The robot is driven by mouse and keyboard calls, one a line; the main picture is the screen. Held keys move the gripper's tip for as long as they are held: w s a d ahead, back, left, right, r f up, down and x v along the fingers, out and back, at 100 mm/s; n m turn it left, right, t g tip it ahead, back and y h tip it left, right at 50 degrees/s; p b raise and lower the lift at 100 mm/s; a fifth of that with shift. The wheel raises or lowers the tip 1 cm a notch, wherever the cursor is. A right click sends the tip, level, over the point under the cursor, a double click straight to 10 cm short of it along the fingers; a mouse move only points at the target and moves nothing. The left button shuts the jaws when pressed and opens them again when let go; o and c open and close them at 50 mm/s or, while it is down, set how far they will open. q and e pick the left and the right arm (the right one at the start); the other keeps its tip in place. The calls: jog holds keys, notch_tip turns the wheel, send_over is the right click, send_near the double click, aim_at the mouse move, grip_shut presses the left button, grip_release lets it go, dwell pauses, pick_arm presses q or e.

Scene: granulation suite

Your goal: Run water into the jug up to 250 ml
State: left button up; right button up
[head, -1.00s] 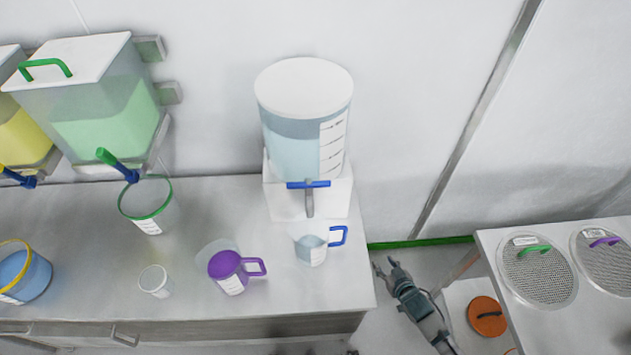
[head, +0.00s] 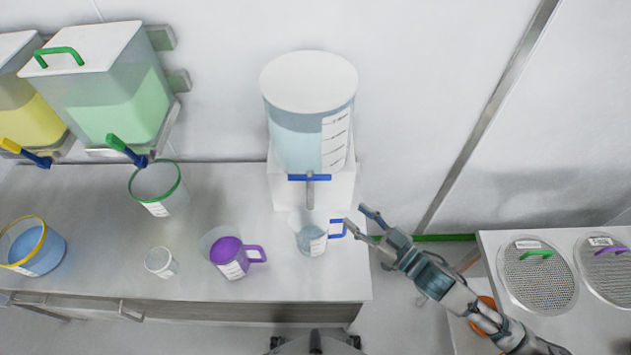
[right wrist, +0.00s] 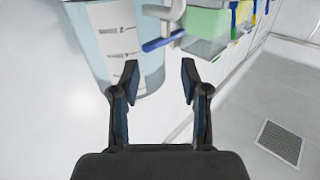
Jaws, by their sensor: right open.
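The clear jug (head: 310,239) with a blue handle (head: 338,229) stands upright on the counter below the water dispenser's spout. Pale blue water shows in it; its level against the marks is too small to read. The dispenser (head: 306,130) is a clear, white-lidded tank of water with a blue tap lever (head: 309,178) lying crosswise. The tank (right wrist: 117,42) and blue lever (right wrist: 163,42) also show in the right wrist view. My right gripper (head: 355,215) is open and empty, right of the spout and close to the jug's handle in the head view. My left gripper is not in view.
A green-liquid tank (head: 120,105) hangs above. A table with round sieves (head: 538,277) is at right.

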jog(key=p, duration=0.1)
send_near(313, 185)
jog(key=x, duration=1)
jog(key=shift+s+a+r, duration=0.1)
jog(key=shift+s+a, duration=0.15)
jog(key=shift+a, duration=0.2)
jog(key=shift+w+p, duration=0.3)
jog(key=shift+w+d, duration=0.2)
jog(key=shift+d, duration=0.05)
jog(key=shift+w+d, duration=0.1)
jog(key=shift+d, duration=0.35)
jog(key=shift+a, duration=0.2)
jog(key=shift+c, duration=0.2)
jog(key=shift+a, duration=0.65)
grip_shut()
jog(key=shift+w+d+n+g+y+p, duration=0.1)
jog(key=shift+d+n+g+y+p, duration=0.05)
jog(key=shift+n+g+y+p, duration=0.6)
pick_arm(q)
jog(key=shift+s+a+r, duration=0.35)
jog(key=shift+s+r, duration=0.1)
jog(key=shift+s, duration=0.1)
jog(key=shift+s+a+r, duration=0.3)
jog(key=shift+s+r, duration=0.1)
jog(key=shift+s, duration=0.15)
pick_arm(e)
jog(key=shift+g, duration=0.25)
